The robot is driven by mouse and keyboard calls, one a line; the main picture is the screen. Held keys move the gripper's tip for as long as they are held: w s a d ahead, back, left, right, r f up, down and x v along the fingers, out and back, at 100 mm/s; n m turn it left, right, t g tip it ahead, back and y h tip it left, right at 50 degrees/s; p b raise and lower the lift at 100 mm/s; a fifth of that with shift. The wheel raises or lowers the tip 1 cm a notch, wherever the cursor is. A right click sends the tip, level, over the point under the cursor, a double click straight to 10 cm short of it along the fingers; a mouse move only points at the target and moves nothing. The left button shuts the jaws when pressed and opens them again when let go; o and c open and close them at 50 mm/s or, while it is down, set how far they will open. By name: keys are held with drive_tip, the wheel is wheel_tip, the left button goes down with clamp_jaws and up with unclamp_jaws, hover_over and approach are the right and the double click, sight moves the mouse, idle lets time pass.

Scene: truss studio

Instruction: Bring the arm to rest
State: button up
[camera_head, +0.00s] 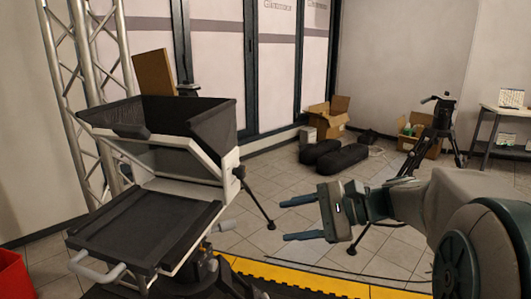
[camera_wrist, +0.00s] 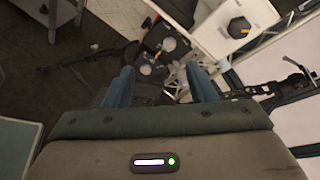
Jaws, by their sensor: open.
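My gripper (camera_head: 300,219) is at the end of my arm, which reaches in from the right in the head view. Its two blue-grey fingers point left and stand well apart, with nothing between them. In the wrist view my gripper (camera_wrist: 163,88) shows the same two fingers parted and empty. The gripper hangs in the air over the tiled floor, to the right of the teleprompter-like rig and apart from it. No separate object of the task shows.
A black and white teleprompter-like rig (camera_head: 185,190) on a stand fills the left. Cardboard boxes (camera_head: 328,116), black bags (camera_head: 340,160), a tripod (camera_head: 437,130) and a side table (camera_head: 500,150) stand at the back. A yellow strip (camera_head: 290,278) crosses the floor. Open tiles lie between.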

drive_tip(key=s+a+f+n+g+h, duration=0.1)
drive_tip(key=s+f+n+g+h, duration=0.1)
drive_tip(key=s+f+n+h, duration=0.5)
drive_tip(key=s+d+f+n+t+h, duration=0.1)
drive_tip(key=s+d+f+n+h, duration=0.4)
drive_tip(key=s+d+f+h, duration=0.1)
drive_tip(key=shift+s+d+f+n+t+h, duration=0.2)
drive_tip(key=shift+s+d+n+t+h, duration=0.25)
drive_tip(key=shift+s, duration=0.75)
drive_tip(key=shift+d, duration=0.1)
